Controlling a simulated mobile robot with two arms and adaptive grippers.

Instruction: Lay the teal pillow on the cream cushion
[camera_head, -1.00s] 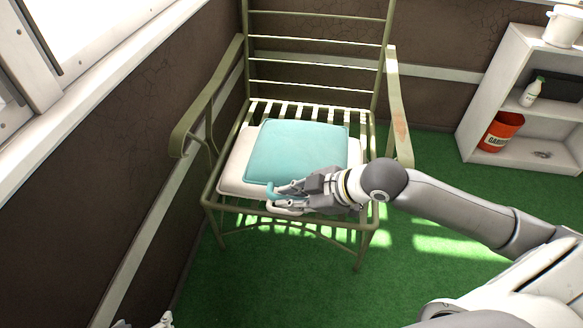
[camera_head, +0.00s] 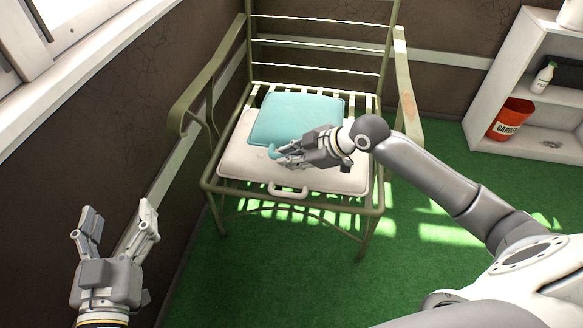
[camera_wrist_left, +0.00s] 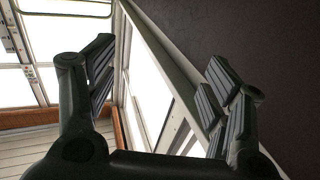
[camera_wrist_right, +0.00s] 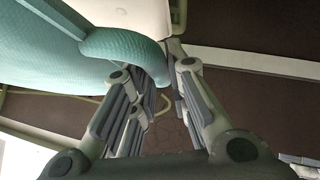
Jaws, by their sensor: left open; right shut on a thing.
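The teal pillow (camera_head: 295,117) is over the back part of the cream cushion (camera_head: 240,161) on the chair seat. I cannot tell whether its far part rests on the cushion or hangs just above it. My right gripper (camera_head: 279,154) is shut on a teal loop at the pillow's near edge. The right wrist view shows the teal pillow (camera_wrist_right: 60,60) and its loop between the fingers (camera_wrist_right: 155,90), with the cream cushion (camera_wrist_right: 135,14) behind. My left gripper (camera_head: 118,215) is open and empty at the lower left, away from the chair; its spread fingers show in the left wrist view (camera_wrist_left: 160,95).
The green metal chair (camera_head: 181,120) has armrests on both sides and a slatted back. The cream cushion has a loop handle (camera_head: 288,192) at its front. Green floor (camera_head: 300,270) is clear in front.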

